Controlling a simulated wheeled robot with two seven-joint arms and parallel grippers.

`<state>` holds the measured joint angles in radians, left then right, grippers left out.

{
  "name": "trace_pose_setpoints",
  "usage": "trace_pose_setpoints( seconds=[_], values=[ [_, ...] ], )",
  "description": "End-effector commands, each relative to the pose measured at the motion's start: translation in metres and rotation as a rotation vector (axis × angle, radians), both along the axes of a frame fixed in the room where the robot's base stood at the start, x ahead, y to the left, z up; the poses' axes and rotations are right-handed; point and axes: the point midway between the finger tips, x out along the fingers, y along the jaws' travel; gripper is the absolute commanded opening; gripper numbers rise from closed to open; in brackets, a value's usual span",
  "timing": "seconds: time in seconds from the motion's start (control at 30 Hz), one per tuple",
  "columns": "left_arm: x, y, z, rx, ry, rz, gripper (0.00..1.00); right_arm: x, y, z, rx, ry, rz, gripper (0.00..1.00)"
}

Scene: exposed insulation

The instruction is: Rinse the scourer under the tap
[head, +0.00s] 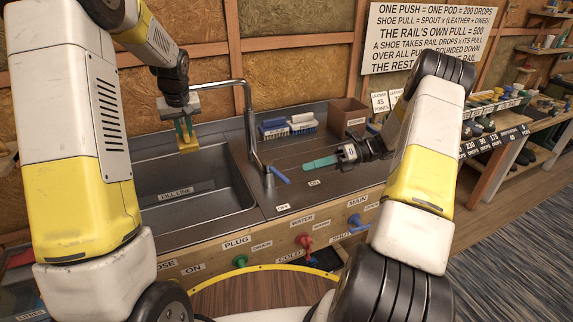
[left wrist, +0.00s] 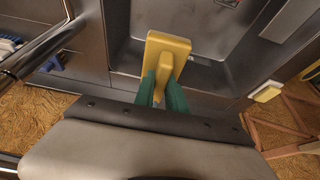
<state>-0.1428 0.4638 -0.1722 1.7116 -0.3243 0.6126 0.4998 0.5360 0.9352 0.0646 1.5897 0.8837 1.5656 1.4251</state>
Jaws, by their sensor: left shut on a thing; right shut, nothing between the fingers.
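The yellow scourer (head: 189,146) is held above the sink basin (head: 205,211) by my left gripper (head: 185,128), whose green fingers are shut on it. In the left wrist view the scourer (left wrist: 160,45) shows between the fingers (left wrist: 163,85). The tap (head: 250,125) has a tall spout bending left toward my left gripper; its outlet is hidden there. I see no water running. The tap's blue lever (head: 280,174) is on the counter, right of the basin. My right gripper (head: 307,166) is shut and empty, its teal fingers pointing left, a little right of that lever.
Blue and white brushes (head: 290,126) and a brown box (head: 348,114) stand at the counter's back. The front panel has a green knob (head: 240,261), a red knob (head: 304,241) and a blue handle (head: 356,222). A shelf of goods stands at right.

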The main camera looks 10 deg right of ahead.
Motion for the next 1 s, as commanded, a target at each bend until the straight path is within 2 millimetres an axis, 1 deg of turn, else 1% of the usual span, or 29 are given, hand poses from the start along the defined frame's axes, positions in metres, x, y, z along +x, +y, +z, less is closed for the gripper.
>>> trace_pose_setpoints(
  seconds=[0.03,0.1,0.2,0.3,0.4,0.53,0.67,0.77,1.0],
  values=[
    [0.000,0.000,0.000,0.000,0.000,0.000,0.00,0.010,-0.002,0.008,-0.050,-0.144,0.098,0.00],
    [0.000,0.000,0.000,0.000,0.000,0.000,0.00,0.021,-0.008,0.018,-0.109,-0.333,0.240,0.00],
    [0.000,0.000,0.000,0.000,0.000,0.000,0.00,0.036,-0.017,0.032,-0.179,-0.564,0.431,0.00],
    [0.000,0.000,0.000,0.000,0.000,0.000,0.00,0.050,-0.026,0.046,-0.229,-0.738,0.591,0.00],
    [0.000,0.000,0.000,0.000,0.000,0.000,0.00,0.059,-0.033,0.057,-0.262,-0.851,0.707,0.00],
    [0.000,0.000,0.000,0.000,0.000,0.000,0.00,0.065,-0.037,0.065,-0.281,-0.924,0.787,0.00],
    [0.000,0.000,0.000,0.000,0.000,0.000,0.00,0.063,-0.033,0.061,-0.285,-0.940,0.807,0.00],
    [0.000,0.000,0.000,0.000,0.000,0.000,0.00,0.057,-0.023,0.051,-0.282,-0.937,0.806,0.00],
    [0.000,0.000,0.000,0.000,0.000,0.000,0.00,0.038,0.010,0.015,-0.282,-0.936,0.803,0.00]
  ],
)
